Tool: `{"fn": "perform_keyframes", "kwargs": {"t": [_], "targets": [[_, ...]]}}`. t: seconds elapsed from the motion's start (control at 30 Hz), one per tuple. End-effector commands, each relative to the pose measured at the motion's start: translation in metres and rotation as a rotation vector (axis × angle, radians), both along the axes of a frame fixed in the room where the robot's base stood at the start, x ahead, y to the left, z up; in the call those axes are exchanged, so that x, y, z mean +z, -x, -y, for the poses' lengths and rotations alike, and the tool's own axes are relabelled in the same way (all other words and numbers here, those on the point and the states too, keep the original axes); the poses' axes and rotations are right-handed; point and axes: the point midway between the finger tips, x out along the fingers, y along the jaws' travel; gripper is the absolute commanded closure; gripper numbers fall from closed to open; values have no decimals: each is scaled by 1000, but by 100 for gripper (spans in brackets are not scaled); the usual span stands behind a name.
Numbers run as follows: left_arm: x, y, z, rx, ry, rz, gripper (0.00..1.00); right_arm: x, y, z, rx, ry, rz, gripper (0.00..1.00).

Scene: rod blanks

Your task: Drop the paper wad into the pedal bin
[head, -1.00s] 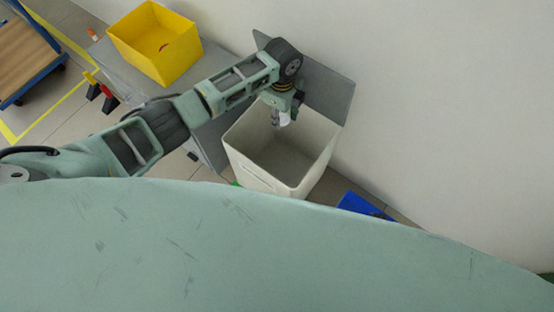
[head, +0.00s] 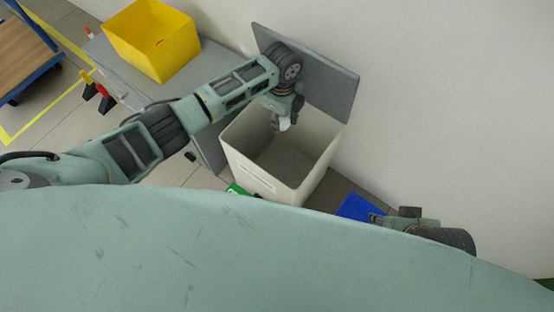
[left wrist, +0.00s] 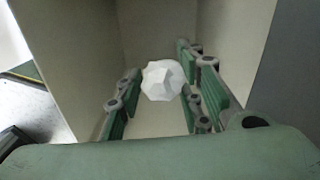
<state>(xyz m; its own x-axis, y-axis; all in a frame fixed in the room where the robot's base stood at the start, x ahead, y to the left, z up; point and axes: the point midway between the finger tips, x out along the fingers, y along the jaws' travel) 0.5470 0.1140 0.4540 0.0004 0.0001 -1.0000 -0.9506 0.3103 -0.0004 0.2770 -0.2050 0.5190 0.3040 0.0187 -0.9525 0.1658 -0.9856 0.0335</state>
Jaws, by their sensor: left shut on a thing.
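The white paper wad (left wrist: 162,80) sits between the fingers of my left gripper (left wrist: 160,95) in the left wrist view. My left gripper (head: 280,125) is shut on it, and a bit of the white wad (head: 285,124) shows in the head view. The pedal bin (head: 262,184) is a tall pale box with its grey lid (head: 330,84) raised against the wall. The gripper points down over the bin's open mouth, near its back edge. The bin's inside looks empty where it shows. My right gripper (head: 376,219) shows small at the lower right; its fingers are unclear.
A yellow box (head: 155,45) stands on a grey surface (head: 112,72) left of the bin. A blue container (head: 352,207) is on the floor right of the bin, beside my right gripper. A blue-framed wooden cart (head: 22,55) is at the far left. The wall is close behind the bin.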

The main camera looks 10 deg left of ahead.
Motion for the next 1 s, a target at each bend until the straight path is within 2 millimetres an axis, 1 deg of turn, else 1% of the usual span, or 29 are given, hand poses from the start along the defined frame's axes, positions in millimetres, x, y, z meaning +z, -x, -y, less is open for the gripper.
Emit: {"fn": "perform_keyframes", "kwargs": {"t": [0.1, 0.33, 0.37, 0.6, 0.9, 1.0], "targets": [[-1, 0, 0, 0, 0, 0, 76, 3, 1, 0, 0, 1, 1, 60], [-1, 0, 0, 0, 0, 0, 76, 4, 1, 0, 0, 1, 1, 60], [-1, 0, 0, 0, 0, 0, 65, 4, 1, 0, 0, 1, 1, 60], [-1, 0, 0, 0, 0, 0, 44, 4, 2, 0, 0, 1, 1, 60], [0, 0, 0, 0, 0, 1, 44, 4, 1, 0, 0, 0, 2, 60], [7, -1, 0, -1, 1, 2, 44, 4, 1, 0, -1, -1, 3, 60]]}}
